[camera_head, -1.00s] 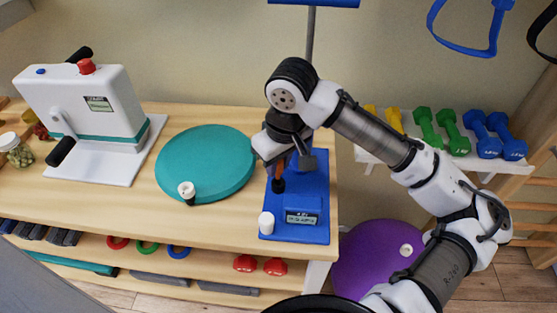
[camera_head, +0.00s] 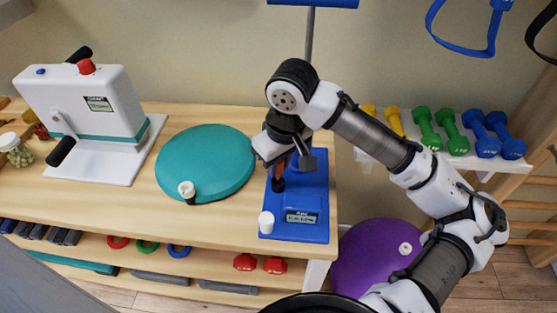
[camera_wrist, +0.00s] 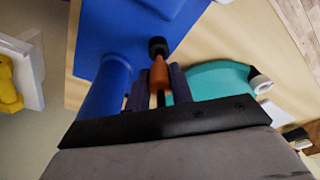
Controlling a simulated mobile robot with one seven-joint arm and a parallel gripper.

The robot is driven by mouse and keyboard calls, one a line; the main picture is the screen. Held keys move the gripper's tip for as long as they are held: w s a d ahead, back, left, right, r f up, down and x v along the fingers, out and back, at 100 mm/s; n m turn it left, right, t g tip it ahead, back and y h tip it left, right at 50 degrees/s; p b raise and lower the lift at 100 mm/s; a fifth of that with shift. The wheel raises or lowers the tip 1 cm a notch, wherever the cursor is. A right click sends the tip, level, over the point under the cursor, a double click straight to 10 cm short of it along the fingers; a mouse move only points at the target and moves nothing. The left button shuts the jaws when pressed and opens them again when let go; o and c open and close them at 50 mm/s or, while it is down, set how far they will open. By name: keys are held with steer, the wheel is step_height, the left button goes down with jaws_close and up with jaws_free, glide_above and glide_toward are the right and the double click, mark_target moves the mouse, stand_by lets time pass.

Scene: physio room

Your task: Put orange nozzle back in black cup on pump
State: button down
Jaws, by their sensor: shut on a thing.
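The blue pump (camera_head: 312,185) stands at the right end of the wooden table, with a display on its front. My gripper (camera_head: 280,166) is over its left side, pointing down, shut on the orange nozzle (camera_wrist: 159,74). In the wrist view the nozzle is between the two dark fingers, its tapered end at the black cup (camera_wrist: 158,46). The cup also shows below my gripper in the head view (camera_head: 278,185). The tip meets the cup's opening in the picture; I cannot tell how far inside it is. My gripper hides most of the nozzle in the head view.
A white cap (camera_head: 266,222) is at the pump's front left corner. A teal disc (camera_head: 207,160) lies to the left, with a small white-and-black piece (camera_head: 187,190) at its front edge. A white machine (camera_head: 85,105) stands farther left. Coloured dumbbells (camera_head: 455,137) are on a rack at right.

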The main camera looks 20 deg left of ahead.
mark_target(279, 172)
steer(key=shift+f+b, duration=0.9)
steer(key=shift+f, duration=0.6)
stand_by(0.8)
steer(key=c, duration=1.1)
jaws_free()
steer(key=shift+c, duration=0.2)
steer(key=shift+r+p, duration=3.45)
steer(key=shift+r, duration=0.1)
steer(key=shift+f, duration=0.1)
